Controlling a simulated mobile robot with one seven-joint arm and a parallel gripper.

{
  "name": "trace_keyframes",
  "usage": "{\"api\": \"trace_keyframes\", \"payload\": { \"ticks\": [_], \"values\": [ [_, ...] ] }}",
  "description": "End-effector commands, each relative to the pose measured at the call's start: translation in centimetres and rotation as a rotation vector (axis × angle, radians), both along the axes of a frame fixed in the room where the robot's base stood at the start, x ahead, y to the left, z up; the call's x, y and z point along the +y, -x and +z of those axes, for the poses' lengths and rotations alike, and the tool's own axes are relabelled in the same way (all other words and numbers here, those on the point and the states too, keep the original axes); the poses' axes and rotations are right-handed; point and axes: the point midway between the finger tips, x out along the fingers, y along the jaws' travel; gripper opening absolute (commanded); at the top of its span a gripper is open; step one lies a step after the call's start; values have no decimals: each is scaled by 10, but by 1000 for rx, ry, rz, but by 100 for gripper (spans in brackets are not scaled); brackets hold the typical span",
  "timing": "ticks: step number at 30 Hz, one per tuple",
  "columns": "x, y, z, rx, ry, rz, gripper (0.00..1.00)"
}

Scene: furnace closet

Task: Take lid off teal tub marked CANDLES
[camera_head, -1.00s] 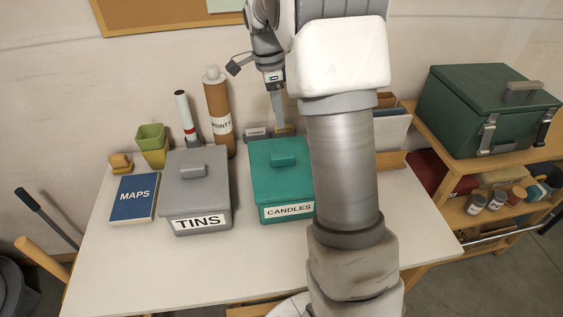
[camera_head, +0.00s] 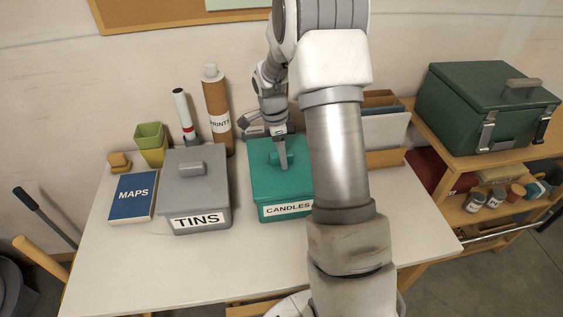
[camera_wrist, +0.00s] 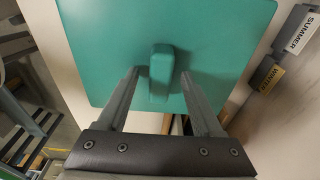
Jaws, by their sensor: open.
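The teal tub marked CANDLES (camera_head: 268,207) stands on the table, partly hidden on its right by my arm. Its teal lid (camera_head: 262,180) is on it, with a raised block handle (camera_wrist: 161,72) in the middle of the lid. My gripper (camera_head: 280,158) is over the lid at the handle. In the wrist view my gripper (camera_wrist: 161,85) is open, with one finger on each side of the handle and a visible gap on both sides. I cannot tell exactly how far down the fingertips reach.
A grey TINS tub (camera_head: 198,222) stands close on the left, beside a blue MAPS book (camera_head: 133,196). A file holder (camera_head: 385,130) is at right. The table front (camera_head: 180,275) is clear.

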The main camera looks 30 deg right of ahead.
Motion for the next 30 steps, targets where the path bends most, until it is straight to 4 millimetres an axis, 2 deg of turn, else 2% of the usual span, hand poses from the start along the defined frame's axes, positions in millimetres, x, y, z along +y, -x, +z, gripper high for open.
{"api": "trace_keyframes", "payload": {
  "ticks": [8,18,20,30],
  "values": [
    [0,0,-4,-1,-1,0,68],
    [0,0,-4,-1,0,0,8],
    [0,0,-4,-1,0,0,0],
    [0,-1,-3,-2,1,0,0]
  ]
}}
